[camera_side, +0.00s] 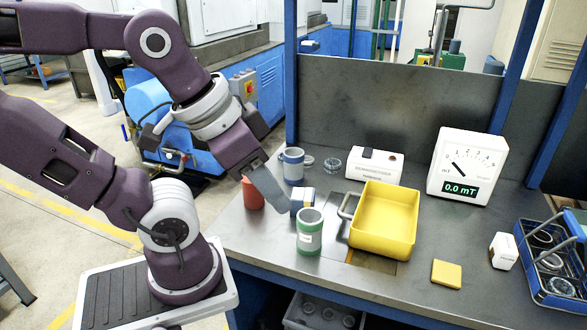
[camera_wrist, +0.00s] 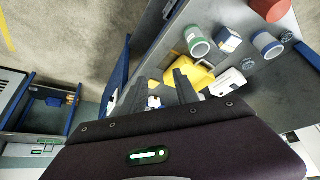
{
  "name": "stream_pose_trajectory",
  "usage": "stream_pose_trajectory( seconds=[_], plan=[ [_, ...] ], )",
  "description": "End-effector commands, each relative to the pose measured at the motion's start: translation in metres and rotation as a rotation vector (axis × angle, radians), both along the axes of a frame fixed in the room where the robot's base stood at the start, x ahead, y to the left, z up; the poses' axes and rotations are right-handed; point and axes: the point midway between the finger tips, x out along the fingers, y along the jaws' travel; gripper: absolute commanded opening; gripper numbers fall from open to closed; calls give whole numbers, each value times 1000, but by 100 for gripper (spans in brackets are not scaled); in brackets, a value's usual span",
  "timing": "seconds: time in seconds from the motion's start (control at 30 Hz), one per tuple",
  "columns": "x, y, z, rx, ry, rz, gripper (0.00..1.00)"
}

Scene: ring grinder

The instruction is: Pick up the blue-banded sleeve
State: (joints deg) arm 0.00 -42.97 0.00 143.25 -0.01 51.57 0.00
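The blue-banded sleeve (camera_side: 293,168) is a grey open-topped cylinder standing upright on the bench, behind a small blue-and-white box (camera_side: 302,199). In the wrist view it stands at the upper right (camera_wrist: 268,46). A similar green-banded sleeve (camera_side: 310,238) stands upright nearer the front edge; it also shows in the wrist view (camera_wrist: 197,44). My gripper (camera_side: 281,203) appears in front of and left of the blue-banded sleeve in the side view, apart from it. In the wrist view its two dark fingers (camera_wrist: 160,77) are spread with nothing held between them.
A yellow bin (camera_side: 385,222) stands right of the sleeves. A red cylinder (camera_side: 252,194) is at the left bench edge. Behind are a white box (camera_side: 375,166) and a meter (camera_side: 467,165) reading 0.0 mT. A blue crate (camera_side: 527,278) is at the far right.

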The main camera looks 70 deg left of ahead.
Motion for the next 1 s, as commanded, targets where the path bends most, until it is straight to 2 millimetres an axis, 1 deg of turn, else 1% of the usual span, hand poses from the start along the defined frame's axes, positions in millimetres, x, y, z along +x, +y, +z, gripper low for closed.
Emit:
stream_pose_trajectory(
  seconds=[0.03,0.17,0.2,0.27,0.3,0.53,0.6,0.67,0.77,0.8,0.83,0.93,0.97,1.0],
  plan=[
    [0,0,0,0,0,0,36],
    [0,0,0,0,0,0,62],
    [0,0,0,0,0,0,70],
    [0,0,0,0,0,0,82],
    [0,0,0,0,0,0,84],
    [0,0,0,0,0,0,84],
    [1,0,3,0,-2,0,84],
    [1,0,14,0,-5,0,84],
    [2,0,42,0,-7,0,84],
    [1,0,56,0,-8,0,84],
    [17,0,54,-21,-22,15,84],
    [65,7,61,-79,-102,67,84],
    [80,11,63,-93,-130,87,84],
    [99,18,66,-109,-167,119,84]
  ],
)
